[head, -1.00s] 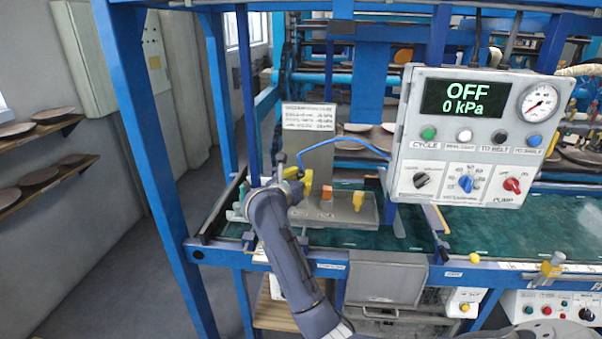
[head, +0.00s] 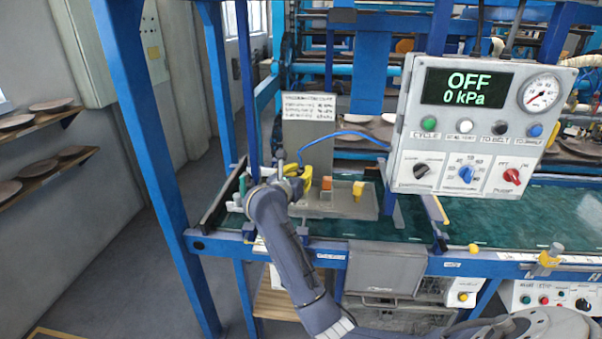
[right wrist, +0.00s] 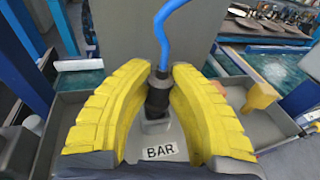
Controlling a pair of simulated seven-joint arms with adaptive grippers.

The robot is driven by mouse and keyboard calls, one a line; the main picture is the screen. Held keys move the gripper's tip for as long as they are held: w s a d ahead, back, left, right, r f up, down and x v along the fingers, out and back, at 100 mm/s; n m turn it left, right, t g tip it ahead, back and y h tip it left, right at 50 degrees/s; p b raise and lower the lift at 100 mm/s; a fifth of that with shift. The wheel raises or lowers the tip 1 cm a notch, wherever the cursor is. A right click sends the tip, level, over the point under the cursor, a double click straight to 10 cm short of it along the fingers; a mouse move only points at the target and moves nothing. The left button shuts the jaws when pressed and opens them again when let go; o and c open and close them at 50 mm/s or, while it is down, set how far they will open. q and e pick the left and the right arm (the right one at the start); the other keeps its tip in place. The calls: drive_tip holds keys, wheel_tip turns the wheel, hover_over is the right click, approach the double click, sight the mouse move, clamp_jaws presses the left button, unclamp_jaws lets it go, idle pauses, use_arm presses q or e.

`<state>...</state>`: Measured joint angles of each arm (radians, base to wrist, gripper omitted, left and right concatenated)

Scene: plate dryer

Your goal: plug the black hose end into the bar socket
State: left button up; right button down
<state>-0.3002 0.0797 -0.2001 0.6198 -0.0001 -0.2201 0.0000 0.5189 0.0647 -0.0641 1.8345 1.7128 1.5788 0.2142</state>
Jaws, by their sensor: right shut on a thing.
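My right gripper (head: 303,178) has yellow fingers and is shut on the black hose end (right wrist: 158,92); the gripper also shows in the right wrist view (right wrist: 160,88). The blue hose (right wrist: 163,35) rises from the top of the black end. The hose end is upright, and its lower tip meets the grey bar socket (right wrist: 154,127) behind the BAR label (right wrist: 160,152). I cannot tell how deep it sits. In the head view the blue hose (head: 342,133) arcs from the control box to my gripper, which hides the hose end and socket. My left gripper is out of view.
A grey tray (head: 350,210) carries an orange block (head: 327,183) and a yellow piece (head: 358,189) right of my gripper. A grey upright panel (head: 307,145) stands behind. The control box (head: 470,125) reads OFF, 0 kPa. A blue post (head: 155,160) stands left.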

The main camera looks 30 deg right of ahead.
drive_tip(key=shift+f, duration=0.55)
idle(0.7)
drive_tip(key=c, duration=1.2)
unclamp_jaws()
drive_tip(key=shift+a, duration=0.1)
drive_tip(key=v, duration=1.2)
